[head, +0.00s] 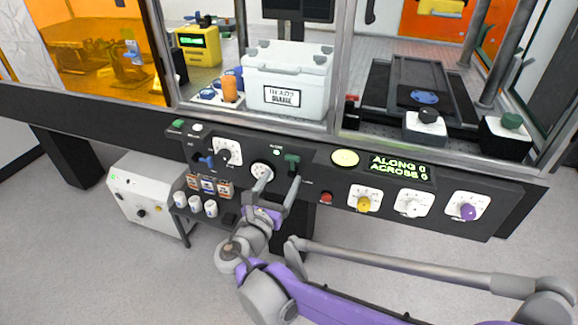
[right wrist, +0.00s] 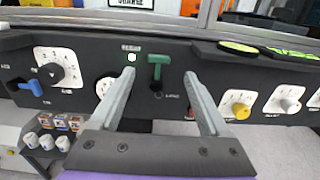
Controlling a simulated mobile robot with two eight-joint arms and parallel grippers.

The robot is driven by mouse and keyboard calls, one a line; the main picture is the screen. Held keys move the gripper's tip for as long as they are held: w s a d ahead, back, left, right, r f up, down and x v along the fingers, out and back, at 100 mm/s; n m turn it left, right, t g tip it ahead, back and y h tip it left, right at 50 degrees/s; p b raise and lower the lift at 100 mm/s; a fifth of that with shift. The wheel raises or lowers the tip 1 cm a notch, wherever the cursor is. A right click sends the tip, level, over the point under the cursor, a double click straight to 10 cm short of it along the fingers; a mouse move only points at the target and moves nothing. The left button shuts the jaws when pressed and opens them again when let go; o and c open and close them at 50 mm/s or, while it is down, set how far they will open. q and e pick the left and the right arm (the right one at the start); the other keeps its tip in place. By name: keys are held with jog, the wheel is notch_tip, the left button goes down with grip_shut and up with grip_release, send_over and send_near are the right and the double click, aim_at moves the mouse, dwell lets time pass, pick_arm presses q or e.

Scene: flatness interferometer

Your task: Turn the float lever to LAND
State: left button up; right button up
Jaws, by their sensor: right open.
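A green T-shaped lever (head: 292,162) sits on the dark control panel (head: 325,165). It also shows in the right wrist view (right wrist: 160,62), crossbar at the top and stem pointing down. Small labels beside it are too blurred to read surely, so I cannot confirm it is the float lever. My right gripper (head: 279,180) is open and empty in front of the panel. In the right wrist view its fingertips (right wrist: 160,78) stand on either side of the green lever's stem, and I see no clear contact. My left gripper is not in view.
A blue lever (head: 206,161) and a white-plated dial (head: 262,171) are to the left. A red button (head: 326,197) and yellow, white and purple knobs (head: 364,203) are to the right. A window frame (head: 343,60) rises above the panel. Small white cups (head: 194,203) stand below left.

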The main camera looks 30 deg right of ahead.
aim_at(291, 159)
jog(key=b+x, duration=0.1)
jog(key=x, duration=0.6)
jog(key=shift+w+d, duration=0.1)
jog(key=shift+w, duration=0.15)
grip_shut()
